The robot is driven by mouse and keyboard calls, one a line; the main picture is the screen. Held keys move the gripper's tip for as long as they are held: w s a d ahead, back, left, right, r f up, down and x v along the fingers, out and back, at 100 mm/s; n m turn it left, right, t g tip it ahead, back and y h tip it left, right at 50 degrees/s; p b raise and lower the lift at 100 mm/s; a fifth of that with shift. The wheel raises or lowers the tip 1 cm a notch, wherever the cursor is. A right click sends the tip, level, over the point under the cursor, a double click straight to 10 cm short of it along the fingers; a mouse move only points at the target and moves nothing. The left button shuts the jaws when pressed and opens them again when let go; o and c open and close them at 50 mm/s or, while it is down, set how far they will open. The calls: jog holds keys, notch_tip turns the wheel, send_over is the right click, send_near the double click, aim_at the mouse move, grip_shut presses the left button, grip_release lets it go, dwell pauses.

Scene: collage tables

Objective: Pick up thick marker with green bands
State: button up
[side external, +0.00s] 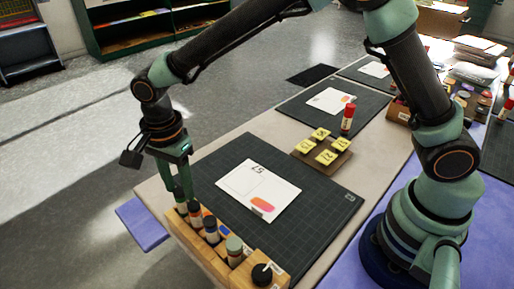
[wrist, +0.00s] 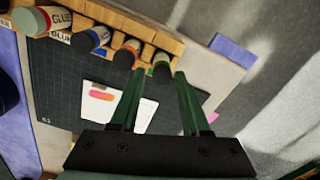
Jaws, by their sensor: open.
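The thick marker with green bands (wrist: 161,66) stands in the end slot of a wooden rack (wrist: 174,46). Its dark cap faces my wrist camera. My gripper (wrist: 159,75) is open, and its two green fingertips lie on either side of the marker in the wrist view. I cannot tell whether either finger touches it. In the side view, my gripper (side external: 180,191) is lowered over the far left end of the rack (side external: 214,262), and its fingers partly hide the marker there.
In the same rack stand an orange-banded marker (wrist: 127,53), a blue-banded marker (wrist: 90,39) and glue sticks (wrist: 42,21). A dark cutting mat (side external: 310,215) with a printed sheet (side external: 245,182) lies beside it.

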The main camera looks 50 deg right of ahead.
aim_at(182, 201)
notch_tip(182, 201, down, 5)
jog(key=shift+w+f, duration=0.1)
dwell(0.3)
grip_shut()
